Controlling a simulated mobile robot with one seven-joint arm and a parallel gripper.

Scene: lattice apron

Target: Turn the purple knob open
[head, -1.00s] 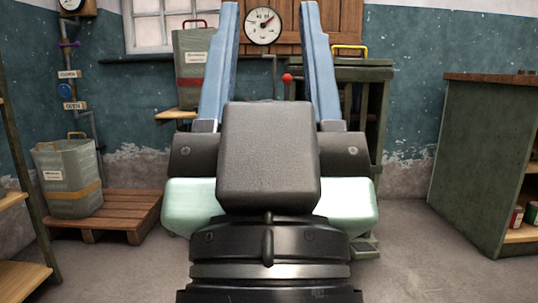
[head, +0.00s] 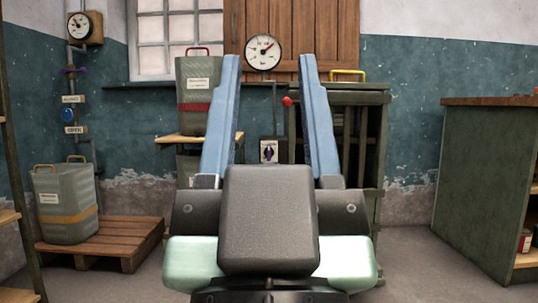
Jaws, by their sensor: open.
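A small box on the wall (head: 275,141) shows low between my fingers, with a dark purple knob (head: 268,152) on its pale front plate. The knob looks roughly upright; its exact setting is too small to read. My gripper (head: 270,60) is open and empty, its two blue fingers pointing forward and up, either side of the box in the picture. The knob appears beyond the gripper, with no contact visible.
A round gauge (head: 263,51) hangs above the box. A green cabinet (head: 372,95) with a red ball-topped lever (head: 287,101) stands just right of the box. A grey bin with a red band (head: 194,107) stands left on a shelf. A pallet (head: 118,240) lies at left. Floor at right is clear.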

